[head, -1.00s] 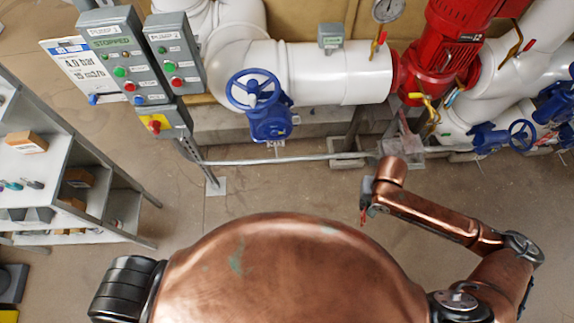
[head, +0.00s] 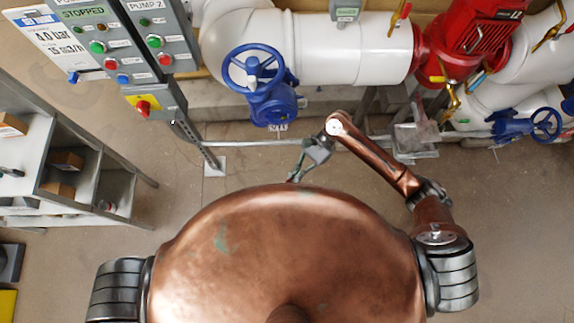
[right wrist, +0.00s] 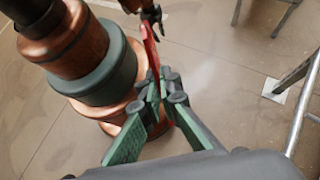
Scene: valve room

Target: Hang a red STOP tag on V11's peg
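My right gripper (head: 296,177) reaches in front of my copper body in the head view. In the right wrist view its green-padded fingers (right wrist: 163,86) are closed together on a thin red tag (right wrist: 151,48), which sticks out beyond the tips. Writing on the tag cannot be read. A dark gripper (right wrist: 151,14), seemingly my left one, is close to the tag's far end; whether it touches is unclear. A blue handwheel valve (head: 268,95) is on the white pipe, with a small label (head: 278,127) below it, too small to read. I cannot make out a peg.
Pump control boxes (head: 105,45) stand at upper left. A grey shelf (head: 88,205) with cardboard boxes is at left. A red pump (head: 470,45) and another blue valve (head: 530,125) are at right. A low metal rail (head: 245,143) crosses before the pipes.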

